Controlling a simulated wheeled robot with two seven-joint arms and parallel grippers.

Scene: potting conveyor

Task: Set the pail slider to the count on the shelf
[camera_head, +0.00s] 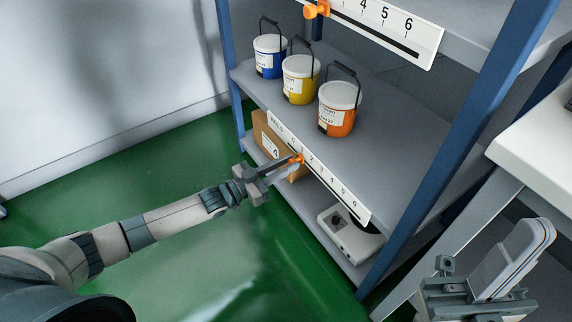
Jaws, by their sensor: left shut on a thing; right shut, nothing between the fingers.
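Three pails with white lids and dark handles stand in a row on the middle shelf (400,145): a blue pail (268,58), a yellow pail (299,83) and an orange pail (338,112). The pail scale (338,190) is a white numbered strip on that shelf's front edge. My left gripper (290,162) is shut on the slider. My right gripper (447,272) is shut and empty at the lower right, away from the shelf.
Another scale (390,28) with an orange knob (317,9) is on the shelf above. A cardboard box (265,133) and a white device (348,235) are on the bottom shelf. Blue posts (470,130) frame the rack. A white table (540,140) stands right. Green floor is clear at left.

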